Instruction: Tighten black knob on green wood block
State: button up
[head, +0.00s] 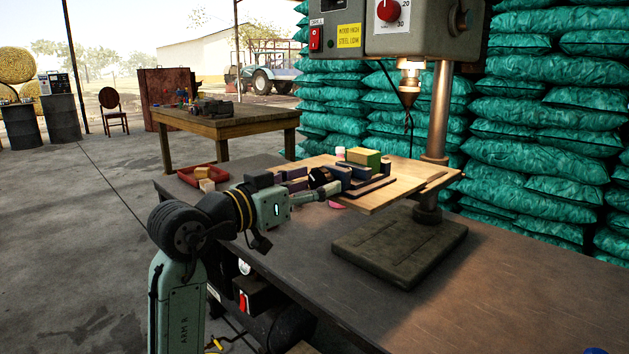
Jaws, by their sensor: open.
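A green block (364,156) with a yellowish front face sits on the light wooden board of the drill press (408,182). Dark vise-like parts (352,180) lie just in front of and left of it. A small dark rounded part (319,178) shows at their left end; it may be the black knob, but I cannot tell for sure. My gripper (328,190) reaches in from the left at about board height, its fingertips close to this dark part. It is open. Whether it touches or surrounds the part cannot be told, and the fingertips are small and partly lost against the dark parts.
The drill chuck (410,80) with its bit hangs above the board beside the steel column (437,120). Green sacks (540,110) are stacked behind.

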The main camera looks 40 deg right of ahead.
jog(key=n+p, duration=0.1)
jog(key=r+n+p, duration=0.1)
jog(key=p, duration=0.1)
jog(key=shift+n, duration=0.4)
jog(key=n+p, duration=0.5)
jog(key=p, duration=0.1)
jog(key=shift+n, duration=0.3)
jog(key=n+p, duration=0.3)
jog(key=p, duration=0.2)
jog(key=shift+f+n, duration=0.1)
jog(key=shift+n, duration=0.3)
jog(key=n+p, duration=0.3)
jog(key=p, duration=0.2)
jog(key=shift+p, duration=0.35)
jog(key=shift+f+n+b, duration=0.35)
jog(key=shift+n, duration=0.35)
jog(key=n, duration=0.3)
jog(key=shift+n, duration=0.3)
jog(key=n, duration=0.4)
jog(key=shift+n, duration=0.3)
jog(key=n, duration=0.4)
jog(key=shift+n, duration=0.3)
jog(key=shift+c, duration=0.4)
